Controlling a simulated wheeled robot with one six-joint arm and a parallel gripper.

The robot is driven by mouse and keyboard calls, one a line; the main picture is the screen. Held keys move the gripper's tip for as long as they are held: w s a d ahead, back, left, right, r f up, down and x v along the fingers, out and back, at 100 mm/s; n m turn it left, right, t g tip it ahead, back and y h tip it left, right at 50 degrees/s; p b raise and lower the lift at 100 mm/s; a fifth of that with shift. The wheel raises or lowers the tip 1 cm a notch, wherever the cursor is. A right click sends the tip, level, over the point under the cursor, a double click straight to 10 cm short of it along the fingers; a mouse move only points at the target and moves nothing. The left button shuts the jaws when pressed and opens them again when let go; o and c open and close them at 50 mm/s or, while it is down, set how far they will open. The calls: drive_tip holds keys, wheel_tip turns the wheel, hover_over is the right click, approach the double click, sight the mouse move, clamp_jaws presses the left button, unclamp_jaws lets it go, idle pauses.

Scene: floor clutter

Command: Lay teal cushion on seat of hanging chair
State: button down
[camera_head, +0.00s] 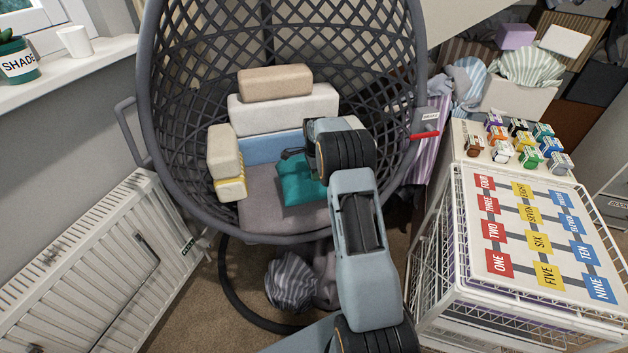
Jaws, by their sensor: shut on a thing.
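The hanging chair (152,130) is a dark grey woven basket in the middle of the view. Its grey seat pad (258,212) shows at the front. The teal cushion (298,184) is at the right part of the seat, over the grey pad; I cannot tell whether it touches the pad. My gripper (296,158) reaches into the chair from the front right and is shut on the teal cushion at its upper edge. My arm hides the seat's right side and part of the cushion.
Beige (275,82), white (285,108) and blue (270,147) cushions stack at the seat's back. Cream (224,151) and yellow (231,188) ones stand left. A radiator (120,265) is left; a wire rack (455,285) with a numbered board (540,232) is right. Striped cloth (291,283) lies below.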

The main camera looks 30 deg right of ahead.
drive_tip(key=shift+w+f, duration=0.6)
drive_tip(key=shift+f, duration=1.7)
